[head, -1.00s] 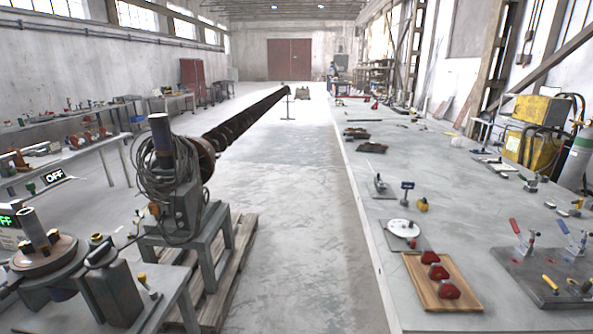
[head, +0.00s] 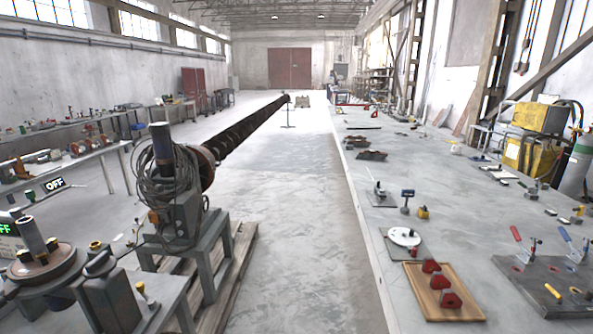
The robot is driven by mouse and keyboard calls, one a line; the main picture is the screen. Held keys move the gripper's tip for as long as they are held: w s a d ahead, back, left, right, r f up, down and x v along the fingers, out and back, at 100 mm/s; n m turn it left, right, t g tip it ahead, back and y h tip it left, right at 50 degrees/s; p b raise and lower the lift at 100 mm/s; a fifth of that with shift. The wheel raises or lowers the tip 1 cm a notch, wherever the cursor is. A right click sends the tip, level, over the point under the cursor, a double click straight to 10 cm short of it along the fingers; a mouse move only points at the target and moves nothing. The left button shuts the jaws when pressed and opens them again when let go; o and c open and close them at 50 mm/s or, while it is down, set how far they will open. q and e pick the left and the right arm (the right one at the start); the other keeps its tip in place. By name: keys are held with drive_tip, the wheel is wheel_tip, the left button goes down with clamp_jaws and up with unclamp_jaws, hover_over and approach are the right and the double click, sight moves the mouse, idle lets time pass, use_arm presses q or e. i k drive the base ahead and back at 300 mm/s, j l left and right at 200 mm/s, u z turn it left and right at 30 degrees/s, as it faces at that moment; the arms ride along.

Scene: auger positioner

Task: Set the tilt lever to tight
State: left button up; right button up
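The positioner stands at the lower left, with a round table (head: 45,265) on top carrying a short grey upright cylinder. A small lever with a yellow knob (head: 141,288) stands on the bench beside it. I cannot tell whether this is the tilt lever, and its setting is too small to read. A sign (head: 54,184) behind the positioner reads OFF, and a box with a green display (head: 8,229) sits at the left edge. Neither of my grippers is in view.
A grey machine with coiled cable (head: 178,205) stands on a pallet, with a long auger (head: 240,131) running back from it. At right, a long table (head: 375,225) carries a wooden tray (head: 472,311) of red pieces and a clamp plate (head: 540,275). The aisle between is clear.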

sight(140, 287)
drive_tip(key=u, duration=1.65)
